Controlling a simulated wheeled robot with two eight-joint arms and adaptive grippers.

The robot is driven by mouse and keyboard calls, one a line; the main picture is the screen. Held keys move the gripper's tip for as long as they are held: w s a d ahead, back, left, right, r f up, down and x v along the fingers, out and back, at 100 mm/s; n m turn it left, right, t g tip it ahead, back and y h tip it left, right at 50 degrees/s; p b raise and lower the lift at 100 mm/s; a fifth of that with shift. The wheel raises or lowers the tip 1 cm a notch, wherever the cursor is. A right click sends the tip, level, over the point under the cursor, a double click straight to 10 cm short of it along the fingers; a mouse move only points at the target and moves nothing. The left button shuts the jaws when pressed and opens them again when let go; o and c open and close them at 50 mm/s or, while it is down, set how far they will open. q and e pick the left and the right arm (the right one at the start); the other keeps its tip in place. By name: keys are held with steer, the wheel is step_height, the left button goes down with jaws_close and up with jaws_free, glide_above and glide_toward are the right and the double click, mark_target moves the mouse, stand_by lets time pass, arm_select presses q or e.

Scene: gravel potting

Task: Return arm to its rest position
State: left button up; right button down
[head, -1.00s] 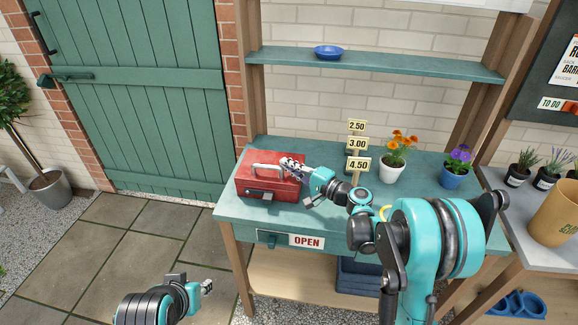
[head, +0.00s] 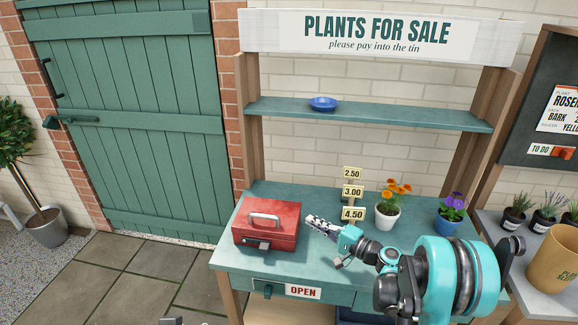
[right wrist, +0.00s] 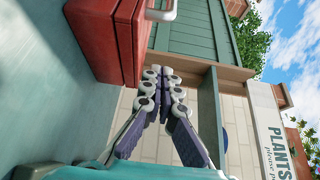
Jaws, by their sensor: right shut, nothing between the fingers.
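My right gripper (head: 318,224) is shut and empty. In the head view it hangs over the green stall counter (head: 330,265), just right of the red cash tin (head: 268,224). In the right wrist view its fingers (right wrist: 162,85) meet at the tips, with the red tin (right wrist: 105,35) beside them and apart from them. The rest of my right arm comes in from the lower right. Only a dark sliver of my left arm shows at the bottom edge of the head view, and its gripper cannot be made out.
Price signs (head: 353,192), an orange flower pot (head: 388,215) and a purple flower pot (head: 450,220) stand on the counter right of the gripper. A blue saucer (head: 323,103) sits on the shelf (head: 400,117). A side table holds lavender pots and a tan container (head: 556,258).

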steer(key=s+a+r+n+g+h, duration=0.1)
steer(key=s+a+n+g+h, duration=0.15)
steer(key=s, duration=0.35)
steer(key=s+a+r+n+g+h, duration=0.2)
steer(key=s+h, duration=0.1)
steer(key=s, duration=0.4)
steer(key=s+d+f+n+h, duration=0.1)
steer(key=s+d+n+h, duration=0.1)
steer(key=s, duration=0.7)
steer(key=s+d+f+n+h, duration=0.1)
steer(key=s+d+n+h, duration=0.2)
steer(key=s, duration=0.6)
steer(key=d+g+h, duration=0.1)
steer(key=d+h, duration=0.1)
steer(key=d, duration=0.1)
steer(key=shift+f, duration=0.35)
